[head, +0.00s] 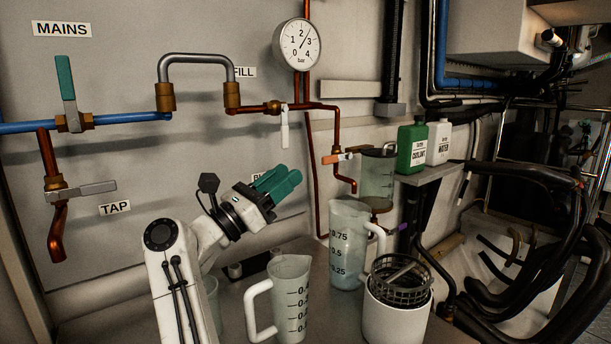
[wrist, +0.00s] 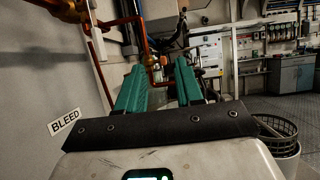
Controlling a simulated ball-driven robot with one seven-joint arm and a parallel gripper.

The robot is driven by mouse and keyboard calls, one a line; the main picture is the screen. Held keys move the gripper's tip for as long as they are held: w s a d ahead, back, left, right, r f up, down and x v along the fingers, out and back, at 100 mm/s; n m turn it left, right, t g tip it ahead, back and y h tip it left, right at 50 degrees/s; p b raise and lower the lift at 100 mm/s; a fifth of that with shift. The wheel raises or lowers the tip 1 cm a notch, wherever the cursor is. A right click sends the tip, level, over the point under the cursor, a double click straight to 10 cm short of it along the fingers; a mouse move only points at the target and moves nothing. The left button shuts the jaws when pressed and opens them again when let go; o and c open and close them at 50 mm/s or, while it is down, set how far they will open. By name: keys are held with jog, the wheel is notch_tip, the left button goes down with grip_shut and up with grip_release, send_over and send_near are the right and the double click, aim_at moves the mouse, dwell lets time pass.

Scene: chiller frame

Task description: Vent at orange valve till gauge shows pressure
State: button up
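The orange-handled valve (head: 337,158) sits on the copper pipe right of centre, its handle roughly level. A copper spout (head: 346,183) bends down below it, over a measuring jug (head: 345,245). The round gauge (head: 297,45) is at the top; its small needle appears to point up and right, between 2 and 3 bar. My gripper (head: 277,182), with teal fingers, is left of and below the orange valve, apart from it. In the wrist view my gripper (wrist: 160,82) has its fingers apart with nothing between them; copper pipework shows beyond.
A white-handled valve (head: 284,130) hangs below the gauge. A second jug (head: 290,300) stands in front, beside a white tub with a mesh basket (head: 400,282). Green and white bottles (head: 411,148) stand on a shelf at right. A teal-handled mains valve (head: 67,85) is far left.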

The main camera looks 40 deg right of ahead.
jog(key=shift+a, duration=1.65)
